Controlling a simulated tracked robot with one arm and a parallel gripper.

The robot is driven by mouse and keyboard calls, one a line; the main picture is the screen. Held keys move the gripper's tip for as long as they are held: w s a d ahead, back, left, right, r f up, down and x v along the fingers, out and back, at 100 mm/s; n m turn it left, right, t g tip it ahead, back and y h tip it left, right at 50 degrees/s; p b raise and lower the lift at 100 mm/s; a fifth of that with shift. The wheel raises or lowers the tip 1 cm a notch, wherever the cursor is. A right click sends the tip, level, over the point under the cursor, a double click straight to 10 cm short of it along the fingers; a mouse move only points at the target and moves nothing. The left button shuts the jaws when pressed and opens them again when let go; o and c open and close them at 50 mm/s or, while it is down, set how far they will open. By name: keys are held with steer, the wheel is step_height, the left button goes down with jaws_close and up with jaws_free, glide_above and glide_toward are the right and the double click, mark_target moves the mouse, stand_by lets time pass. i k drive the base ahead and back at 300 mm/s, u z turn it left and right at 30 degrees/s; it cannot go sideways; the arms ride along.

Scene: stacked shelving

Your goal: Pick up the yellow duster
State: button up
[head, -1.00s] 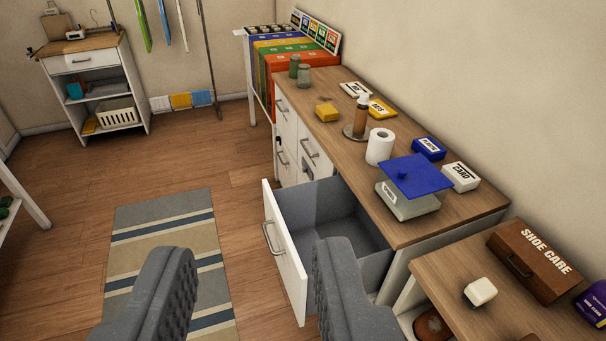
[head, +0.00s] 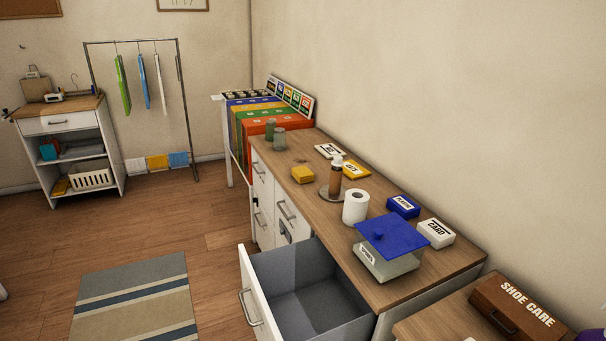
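Several yellow things show, and I cannot tell for sure which is the duster. A small yellow block, perhaps a folded cloth (head: 303,174), lies on the wooden counter (head: 425,272), left of the brown pump bottle (head: 336,178). A flat yellow box with dark lettering (head: 357,169) lies behind that bottle. A yellow cloth (head: 157,162) hangs low at the back wall between a white and a blue one. A small yellow item (head: 60,187) sits on the low shelf of the white cart. My gripper is out of the picture.
An open, empty grey drawer (head: 320,312) juts out from the counter's front. A paper roll (head: 355,207), a blue-lidded container (head: 390,262) and small boxes crowd the counter's right part. A shoe care box (head: 515,312) stands lower right. Floor around the striped rug (head: 135,300) is clear.

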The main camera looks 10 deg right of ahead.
mark_target(302, 174)
steer(key=u, duration=0.55)
steer(key=k, duration=0.65)
steer(key=u, duration=0.85)
steer(key=k, duration=0.7)
steer(key=u, duration=0.55)
steer(key=i, duration=1.25)
steer(key=z, duration=0.2)
steer(key=i, duration=1.6)
steer(key=z, duration=0.5)
steer(key=i, duration=1.4)
steer(key=z, duration=0.85)
steer(key=i, duration=1.05)
steer(key=z, duration=1.65)
steer(key=i, duration=1.05)
steer(key=z, duration=0.6)
